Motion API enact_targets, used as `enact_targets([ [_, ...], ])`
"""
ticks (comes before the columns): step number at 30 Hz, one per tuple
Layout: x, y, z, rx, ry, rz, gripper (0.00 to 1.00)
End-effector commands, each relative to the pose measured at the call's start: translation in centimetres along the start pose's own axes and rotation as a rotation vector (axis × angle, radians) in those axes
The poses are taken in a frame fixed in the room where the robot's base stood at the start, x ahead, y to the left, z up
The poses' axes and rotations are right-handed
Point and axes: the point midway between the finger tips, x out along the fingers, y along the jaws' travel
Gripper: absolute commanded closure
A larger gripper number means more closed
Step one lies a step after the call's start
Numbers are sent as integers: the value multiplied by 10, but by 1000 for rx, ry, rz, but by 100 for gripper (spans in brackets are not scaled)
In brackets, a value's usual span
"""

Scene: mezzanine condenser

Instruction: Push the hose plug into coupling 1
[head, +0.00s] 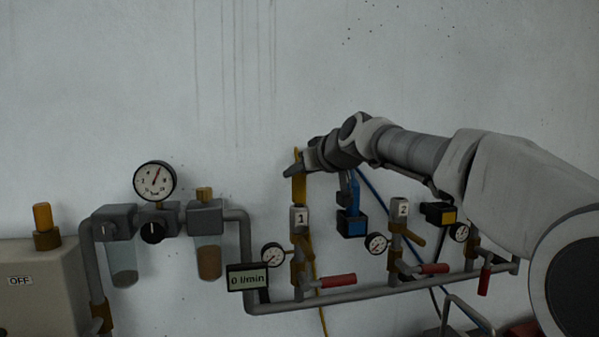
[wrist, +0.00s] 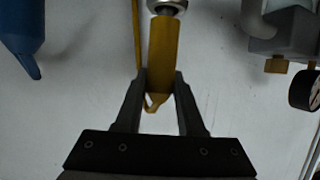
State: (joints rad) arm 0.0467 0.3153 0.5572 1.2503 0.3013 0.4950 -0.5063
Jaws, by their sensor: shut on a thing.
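The yellow hose plug (head: 299,188) stands upright directly above coupling 1 (head: 300,218), a grey block marked 1 on a brass stem. In the wrist view the plug (wrist: 163,50) points at a round metal end (wrist: 167,5) at the top edge. The two look in line and very close or touching; I cannot tell how far the plug is in. My gripper (head: 301,171) is shut on the plug near its rear, with one finger (wrist: 131,105) on each side. A yellow hose (wrist: 137,35) shows beside the plug.
Coupling 2 (head: 400,212) stands to the right, with a blue-faced block (head: 351,224) hanging between. A pressure gauge (head: 273,255), a red lever (head: 338,281) and the 0 l/min display (head: 248,278) sit near coupling 1. The wall above is clear.

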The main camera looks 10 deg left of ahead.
Motion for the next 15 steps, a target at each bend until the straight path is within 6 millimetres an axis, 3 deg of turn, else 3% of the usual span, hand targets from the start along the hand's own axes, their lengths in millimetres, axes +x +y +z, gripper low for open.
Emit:
enact_targets([
  [9, 3, 0, 8, 0, 1, 0, 100],
  [10, 3, 0, 7, 0, 1, 0, 58],
  [15, 3, 0, 7, 0, 1, 0, 28],
])
